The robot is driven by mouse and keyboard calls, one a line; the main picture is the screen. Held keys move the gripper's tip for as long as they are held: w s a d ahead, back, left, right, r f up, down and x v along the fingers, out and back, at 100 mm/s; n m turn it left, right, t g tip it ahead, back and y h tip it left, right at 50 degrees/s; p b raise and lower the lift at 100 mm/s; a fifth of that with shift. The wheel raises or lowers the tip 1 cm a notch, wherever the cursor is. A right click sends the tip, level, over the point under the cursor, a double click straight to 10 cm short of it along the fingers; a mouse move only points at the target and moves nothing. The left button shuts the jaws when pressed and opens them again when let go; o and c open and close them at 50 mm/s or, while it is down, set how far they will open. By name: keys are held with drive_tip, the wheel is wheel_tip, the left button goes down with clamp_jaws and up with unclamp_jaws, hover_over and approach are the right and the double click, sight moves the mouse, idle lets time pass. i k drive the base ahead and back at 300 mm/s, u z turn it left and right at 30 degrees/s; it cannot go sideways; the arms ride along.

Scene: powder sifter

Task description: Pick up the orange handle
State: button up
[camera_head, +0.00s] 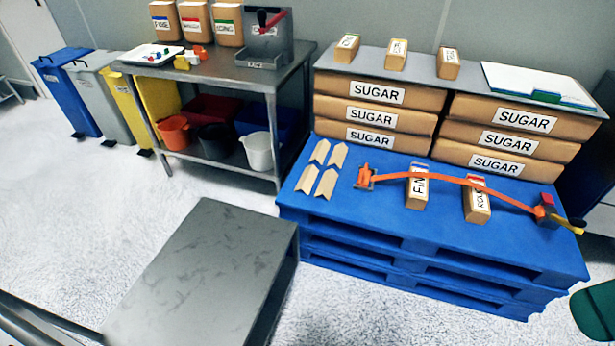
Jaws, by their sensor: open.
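An orange strap (440,180) runs in a shallow arc across the top of the blue pallet stack, over two small bags. At its left end is an orange piece with a small metal buckle (366,178). At its right end is a ratchet (548,212) with orange, red and yellow parts. Small orange pieces (200,52) also lie on the steel table at the back. Which of these is the orange handle I cannot tell for certain. My gripper is not in view.
Blue pallets (420,245) carry sugar sacks (376,92), cardboard corner pieces (326,182) and small bags (417,190). A low grey platform (200,265) stands in front left. A steel table (265,72) and bins (66,90) are behind. Speckled floor at left is clear.

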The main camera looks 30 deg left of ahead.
sight(364, 176)
drive_tip(key=u, duration=0.4)
drive_tip(key=i, duration=1.65)
